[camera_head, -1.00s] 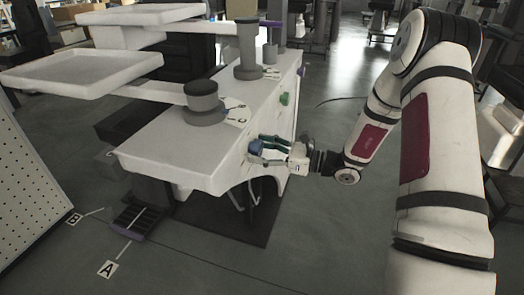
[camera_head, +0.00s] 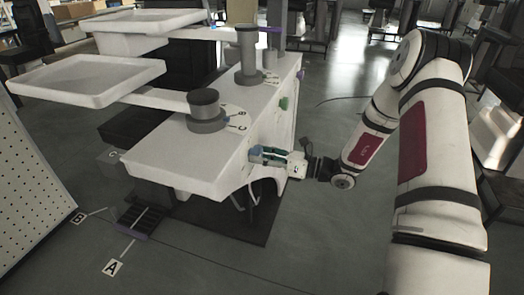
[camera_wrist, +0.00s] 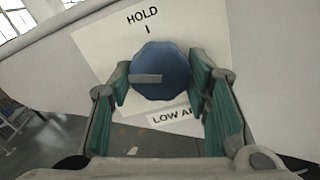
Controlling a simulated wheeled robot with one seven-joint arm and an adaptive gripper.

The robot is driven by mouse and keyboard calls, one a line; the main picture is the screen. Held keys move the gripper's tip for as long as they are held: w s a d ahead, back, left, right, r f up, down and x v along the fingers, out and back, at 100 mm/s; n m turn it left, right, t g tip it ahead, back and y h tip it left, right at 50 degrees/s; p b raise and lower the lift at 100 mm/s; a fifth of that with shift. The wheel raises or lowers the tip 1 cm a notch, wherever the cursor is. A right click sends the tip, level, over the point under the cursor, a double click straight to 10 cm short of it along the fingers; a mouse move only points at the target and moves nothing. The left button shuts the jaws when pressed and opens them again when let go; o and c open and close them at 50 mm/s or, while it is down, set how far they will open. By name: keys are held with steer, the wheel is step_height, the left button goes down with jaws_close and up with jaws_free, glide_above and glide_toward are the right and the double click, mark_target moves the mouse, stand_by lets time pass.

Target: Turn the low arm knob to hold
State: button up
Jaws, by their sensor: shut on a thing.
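The low arm knob is a blue, many-sided knob (camera_wrist: 160,66) on a pale label plate (camera_wrist: 100,42) in the wrist view. The word HOLD with a tick mark is printed above it, and a partly hidden label reading "LOW A" is below. The knob's grey pointer bar lies roughly level across its face, not in line with the HOLD tick. My gripper (camera_wrist: 162,85) has its green-padded fingers on the knob's left and right sides, shut on it. In the head view my gripper (camera_head: 275,154) is at the right side of the white cabinet, covering most of the blue knob (camera_head: 255,154).
The white cabinet (camera_head: 190,160) carries two column-mounted arms with white trays (camera_head: 90,80). A perforated panel (camera_head: 30,165) stands at left.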

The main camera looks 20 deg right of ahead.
steer(key=m+p, duration=0.4)
steer(key=m, duration=0.3)
steer(key=shift+s+r+m+p, duration=0.1)
steer(key=shift+r+m+p, duration=0.05)
steer(key=shift+m+p, duration=0.2)
steer(key=m+p, duration=0.2)
steer(key=m, duration=0.4)
steer(key=shift+m, duration=0.35)
steer(key=o, duration=1.1)
steer(key=shift+o, duration=0.2)
steer(key=v, duration=1.2)
